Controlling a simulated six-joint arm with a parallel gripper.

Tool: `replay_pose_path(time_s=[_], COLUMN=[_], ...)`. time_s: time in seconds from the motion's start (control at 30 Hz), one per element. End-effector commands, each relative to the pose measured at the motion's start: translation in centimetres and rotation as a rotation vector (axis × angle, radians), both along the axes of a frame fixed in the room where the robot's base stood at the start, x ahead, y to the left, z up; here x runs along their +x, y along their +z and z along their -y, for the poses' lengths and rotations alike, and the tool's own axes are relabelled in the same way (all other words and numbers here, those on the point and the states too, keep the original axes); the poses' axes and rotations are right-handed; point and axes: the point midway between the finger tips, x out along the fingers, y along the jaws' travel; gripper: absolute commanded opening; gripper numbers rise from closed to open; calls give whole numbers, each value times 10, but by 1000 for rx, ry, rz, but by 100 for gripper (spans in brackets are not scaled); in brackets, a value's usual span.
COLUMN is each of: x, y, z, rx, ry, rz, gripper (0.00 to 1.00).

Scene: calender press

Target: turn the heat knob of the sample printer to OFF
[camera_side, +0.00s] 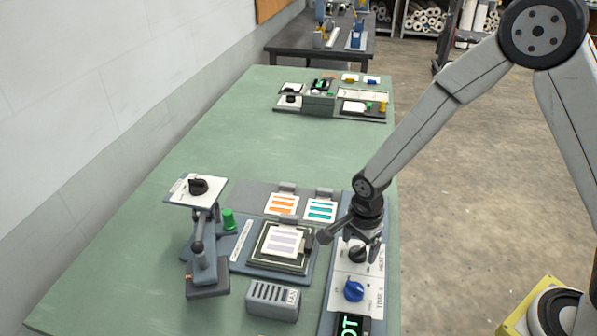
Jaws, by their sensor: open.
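The sample printer's control panel (342,274) is a pale strip at the right edge of the green table. It carries a black knob (357,255), with small lettering beside it that looks like HEAT, and a blue knob (354,290) nearer the camera, apparently marked TIME. A dark display (348,326) with green letters ending in "OT" is cut off by the bottom edge. My gripper (361,245) points down, open, right over the black knob and partly hides it. I cannot tell whether the fingers touch the knob, or which way its pointer faces.
Left of the panel is a press bed (282,243) with a striped sample, and a dark lever arm (335,232) beside my gripper. A stand with a knob-topped plate (180,188), a green cylinder (228,219) and a grey slotted box (272,300) are further left. The table's middle (250,140) is clear.

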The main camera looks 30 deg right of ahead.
Motion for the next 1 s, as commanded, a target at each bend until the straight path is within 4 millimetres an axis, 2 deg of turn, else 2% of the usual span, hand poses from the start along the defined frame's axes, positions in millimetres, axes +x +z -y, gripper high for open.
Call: replay_pose_path(time_s=[0.43,0.47,0.73,1.0], x=[0,0,0,0], y=[-7,-7,-7,-7], z=[0,0,0,0], rx=[0,0,0,0], ry=[0,0,0,16], rz=[1,1,1,1], gripper=[94,88,2,0])
